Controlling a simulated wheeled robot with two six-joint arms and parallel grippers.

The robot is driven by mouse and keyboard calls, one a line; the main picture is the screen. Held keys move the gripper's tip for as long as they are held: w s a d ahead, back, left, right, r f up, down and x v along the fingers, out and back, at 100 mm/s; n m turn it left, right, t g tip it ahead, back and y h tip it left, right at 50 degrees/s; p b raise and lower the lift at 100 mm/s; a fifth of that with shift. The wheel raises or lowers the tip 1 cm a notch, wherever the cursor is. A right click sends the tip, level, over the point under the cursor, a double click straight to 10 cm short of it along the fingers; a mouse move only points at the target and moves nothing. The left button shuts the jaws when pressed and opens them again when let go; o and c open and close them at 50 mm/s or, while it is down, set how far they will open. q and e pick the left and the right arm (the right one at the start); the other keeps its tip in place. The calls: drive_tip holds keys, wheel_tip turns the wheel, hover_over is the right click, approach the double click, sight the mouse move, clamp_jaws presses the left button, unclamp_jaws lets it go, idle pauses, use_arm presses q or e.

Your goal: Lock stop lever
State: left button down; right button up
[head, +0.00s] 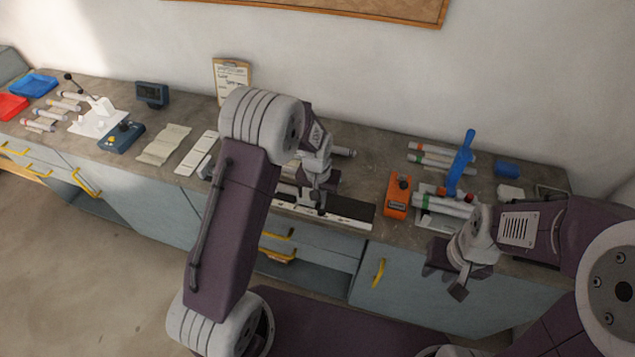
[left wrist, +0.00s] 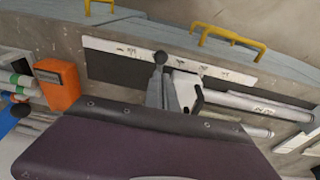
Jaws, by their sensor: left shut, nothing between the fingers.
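In the head view this strip (head: 350,222) lies on the bench front, and my left arm hides much of the jig. My left gripper (head: 321,204) is shut and empty, pointing down over the strip. Whether it touches the lever cannot be told. My right gripper (head: 445,275) is open and empty in front of the bench's right part.
An orange box (head: 397,198) and a blue upright handle (head: 461,160) among several tubes stand to the right. A white fixture (head: 100,117), a blue control box (head: 122,136) and trays are on the left. Yellow drawer handles (head: 378,272) stick out below the bench edge.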

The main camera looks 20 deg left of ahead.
use_arm(q)
drive_tip(key=s+r+b, duration=0.2)
drive_tip(key=s+r, duration=0.3)
drive_tip(key=r, duration=0.5)
drive_tip(key=shift+s+a, duration=0.2)
drive_tip(key=shift+a, duration=0.1)
use_arm(e)
drive_tip(key=shift+s+f, duration=0.1)
drive_tip(key=shift+f, duration=0.3)
use_arm(q)
drive_tip(key=shift+f, duration=0.1)
use_arm(e)
drive_tip(key=shift+f, duration=0.1)
